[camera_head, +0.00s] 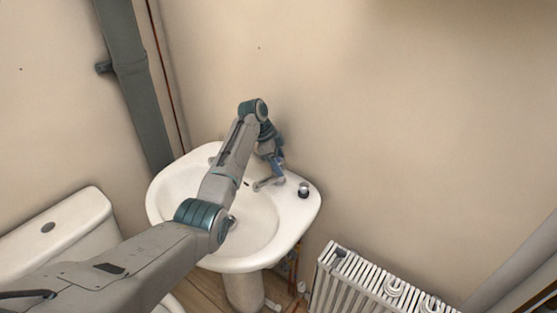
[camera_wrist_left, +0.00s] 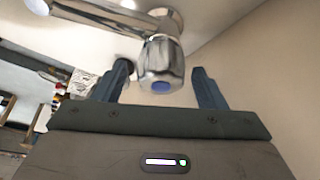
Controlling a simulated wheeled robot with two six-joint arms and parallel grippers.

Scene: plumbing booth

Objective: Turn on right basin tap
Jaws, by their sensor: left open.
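The white basin (camera_head: 175,190) stands against the wall, with a chrome tap (camera_head: 266,184) at its back rim. In the left wrist view, the tap's chrome handle (camera_wrist_left: 160,62) has fluted sides and a blue cap, and its body runs off to the upper left. My left gripper (camera_wrist_left: 160,78) is open, with one blue finger on each side of the handle. I cannot tell whether either finger touches it. In the head view, my left arm reaches across the basin and the gripper (camera_head: 277,171) partly hides the tap. My right gripper is not in view.
A small round dark-and-chrome item (camera_head: 304,189) sits on the basin's right rim. A white radiator (camera_head: 350,285) stands at the lower right, and a toilet cistern (camera_head: 60,235) at the left. A grey pipe (camera_head: 135,90) runs down the wall behind the basin's left side.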

